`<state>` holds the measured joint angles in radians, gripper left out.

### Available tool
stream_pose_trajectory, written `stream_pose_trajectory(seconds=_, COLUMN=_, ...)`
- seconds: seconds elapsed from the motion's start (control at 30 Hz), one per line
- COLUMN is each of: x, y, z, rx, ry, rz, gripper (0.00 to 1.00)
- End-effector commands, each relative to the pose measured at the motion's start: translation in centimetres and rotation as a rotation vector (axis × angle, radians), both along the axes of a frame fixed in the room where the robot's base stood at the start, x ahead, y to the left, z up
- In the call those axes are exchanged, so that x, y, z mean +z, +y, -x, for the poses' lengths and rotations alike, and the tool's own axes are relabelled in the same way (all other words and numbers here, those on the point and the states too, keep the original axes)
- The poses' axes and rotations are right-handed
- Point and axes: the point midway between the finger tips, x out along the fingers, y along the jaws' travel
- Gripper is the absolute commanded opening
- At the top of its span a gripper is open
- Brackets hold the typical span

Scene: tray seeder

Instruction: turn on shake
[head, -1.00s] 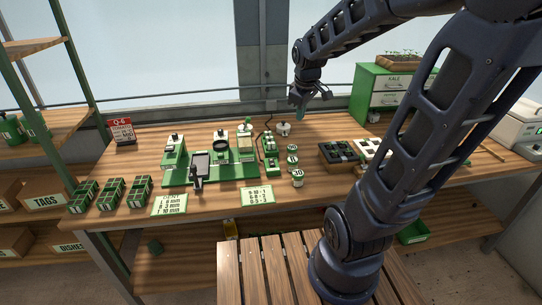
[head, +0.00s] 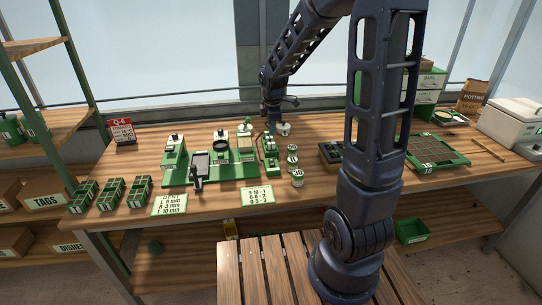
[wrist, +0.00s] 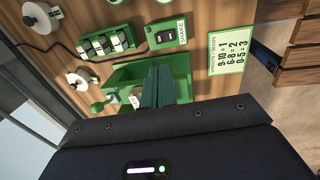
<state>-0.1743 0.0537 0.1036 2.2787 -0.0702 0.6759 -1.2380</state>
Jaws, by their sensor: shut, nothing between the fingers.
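The shake switch (wrist: 165,36) is a black rocker on a small green box, with a white label that appears to read SHAKE, at the top middle of the wrist view. In the head view its box (head: 271,170) is small, at the front end of a row of green controls. My gripper (head: 271,129) is above the back of this row, its fingers pointing down. In the wrist view my gripper's green fingers (wrist: 160,84) are together and empty, over a green bin-like part and apart from the switch. The rocker's on or off position is not clear.
A green block with several thumbwheels (wrist: 105,43) is beside the switch. A number card (wrist: 229,51) lies in front. Small round tins (head: 297,178) stand to the right.

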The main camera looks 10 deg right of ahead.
Motion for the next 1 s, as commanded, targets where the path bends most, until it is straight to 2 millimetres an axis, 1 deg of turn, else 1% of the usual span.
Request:
stream_pose_trajectory(seconds=0.33, x=-0.1, y=0.1, z=-0.1, rx=0.005, ry=0.001, rz=0.001, gripper=0.00)
stream_pose_trajectory(seconds=0.47, x=-0.6, y=0.1, z=-0.1, rx=0.005, ry=0.002, rz=0.001, gripper=0.00)
stream_pose_trajectory(seconds=0.57, x=-1.5, y=0.1, z=-0.2, rx=0.005, ry=0.003, rz=0.001, gripper=0.00)
stream_pose_trajectory(seconds=1.0, x=-8.2, y=0.1, z=-1.1, rx=0.005, ry=0.004, rz=0.002, gripper=0.00)
